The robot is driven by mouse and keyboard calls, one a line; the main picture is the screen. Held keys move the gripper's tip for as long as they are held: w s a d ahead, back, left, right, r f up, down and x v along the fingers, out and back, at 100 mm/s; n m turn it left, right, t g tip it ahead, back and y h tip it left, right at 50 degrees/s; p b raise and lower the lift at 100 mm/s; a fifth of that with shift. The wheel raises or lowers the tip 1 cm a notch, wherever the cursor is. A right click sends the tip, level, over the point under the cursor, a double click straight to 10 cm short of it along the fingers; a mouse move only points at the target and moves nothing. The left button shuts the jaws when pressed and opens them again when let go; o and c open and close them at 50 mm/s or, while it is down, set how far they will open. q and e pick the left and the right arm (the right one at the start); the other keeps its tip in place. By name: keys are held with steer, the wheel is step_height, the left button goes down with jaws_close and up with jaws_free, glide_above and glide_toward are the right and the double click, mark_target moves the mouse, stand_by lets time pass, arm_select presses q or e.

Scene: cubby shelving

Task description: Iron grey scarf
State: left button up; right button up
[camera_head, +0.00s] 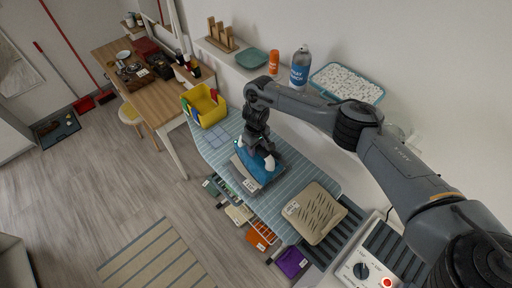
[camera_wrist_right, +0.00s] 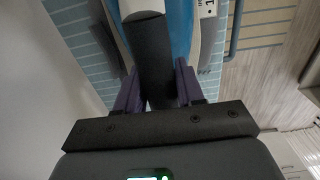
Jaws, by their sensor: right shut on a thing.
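A blue and white iron (camera_head: 262,163) stands on the striped ironing board (camera_head: 222,150). My right gripper (camera_head: 258,146) is shut on the iron's handle from above. In the right wrist view, the two purple fingers of my right gripper (camera_wrist_right: 158,88) close around the dark handle, and the blue body of the iron (camera_wrist_right: 181,28) shows beyond them. A grey folded cloth, apparently the scarf (camera_head: 238,173), lies under and beside the iron with a white label on it. The iron and arm hide much of it. My left gripper is not in view.
A spray bottle (camera_head: 300,68) stands on the wall ledge.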

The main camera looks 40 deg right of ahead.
steer(key=shift+f, duration=0.35)
stand_by(2.1)
stand_by(0.6)
steer(key=shift+r, duration=0.15)
step_height(320, 180, up, 4)
steer(key=p, duration=0.4)
steer(key=r+p, duration=0.1)
steer(key=p, duration=0.1)
steer(key=shift+w+r+p, duration=0.1)
steer(key=shift+r+p, duration=0.25)
steer(key=shift+r, duration=0.1)
